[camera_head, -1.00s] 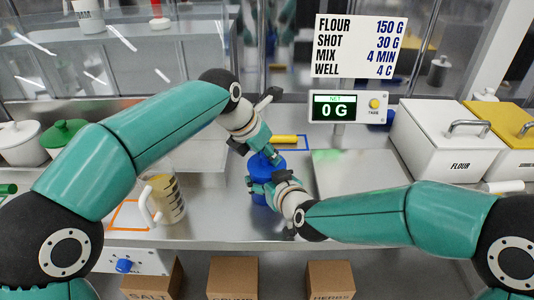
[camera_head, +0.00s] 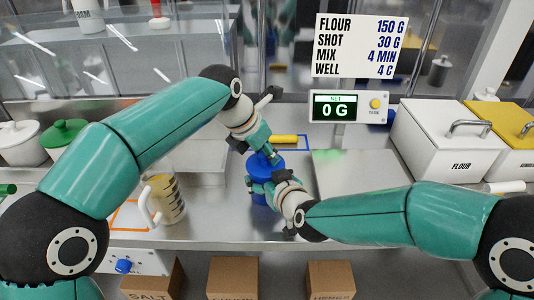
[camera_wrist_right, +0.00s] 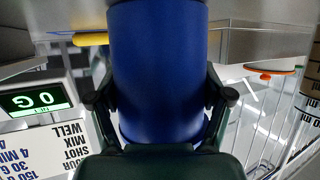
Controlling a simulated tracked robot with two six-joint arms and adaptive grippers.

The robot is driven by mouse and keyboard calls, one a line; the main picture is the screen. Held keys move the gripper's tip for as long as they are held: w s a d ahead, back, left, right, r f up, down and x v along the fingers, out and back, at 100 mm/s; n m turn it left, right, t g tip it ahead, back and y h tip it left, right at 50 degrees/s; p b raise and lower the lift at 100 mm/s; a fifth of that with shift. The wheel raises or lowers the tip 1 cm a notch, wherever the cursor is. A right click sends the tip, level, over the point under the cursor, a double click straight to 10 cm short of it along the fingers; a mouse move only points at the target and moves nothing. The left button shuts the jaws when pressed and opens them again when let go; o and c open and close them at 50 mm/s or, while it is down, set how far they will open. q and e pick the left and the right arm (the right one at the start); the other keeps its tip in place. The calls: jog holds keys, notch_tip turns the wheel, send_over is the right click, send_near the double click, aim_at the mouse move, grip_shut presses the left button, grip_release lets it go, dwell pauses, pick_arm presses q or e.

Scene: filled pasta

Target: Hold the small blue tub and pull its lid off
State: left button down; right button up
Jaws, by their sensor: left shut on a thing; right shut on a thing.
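The small blue tub (camera_head: 259,199) stands upright at the middle of the steel counter. It also fills the middle of the right wrist view (camera_wrist_right: 158,70). My right gripper (camera_head: 262,187) is shut around the tub's side, with a finger on each side of it in the right wrist view. The blue lid (camera_head: 264,169) shows at the top of the tub. My left gripper (camera_head: 271,158) comes down from above and is shut at the lid; its fingertips partly hide the contact. I cannot tell whether there is a gap between lid and tub.
A measuring jug (camera_head: 166,198) stands left of the tub. A yellow cylinder (camera_head: 284,139) lies behind it, near the scale display (camera_head: 335,107) reading 0 G. The white flour bin (camera_head: 446,150) stands at right. A steel plate (camera_head: 350,174) to the tub's right is clear.

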pick_arm(q)
jog(key=shift+d+r, duration=0.15)
jog(key=shift+r, duration=2.55)
pick_arm(e)
jog(key=o, duration=1.4)
